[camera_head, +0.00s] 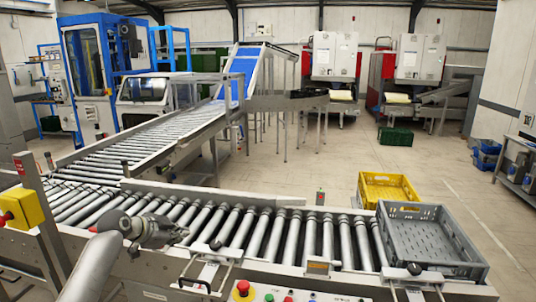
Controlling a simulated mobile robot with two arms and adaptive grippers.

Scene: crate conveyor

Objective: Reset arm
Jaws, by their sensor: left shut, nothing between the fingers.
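My left arm comes in from the lower left over the roller conveyor (262,238). My left gripper (180,235) points right above the near rollers and is shut with nothing in it. My right gripper is not in view. A grey crate (462,262) sits at the right end of the conveyor, well to the right of my left gripper. A yellow crate (388,181) stands behind the grey one.
A control strip with a red stop button (242,288) runs along the conveyor's front edge. A yellow switch box (22,208) stands at the left. Another roller line (180,132) leads back to a blue belt (240,75). Open floor (315,172) lies behind the conveyor.

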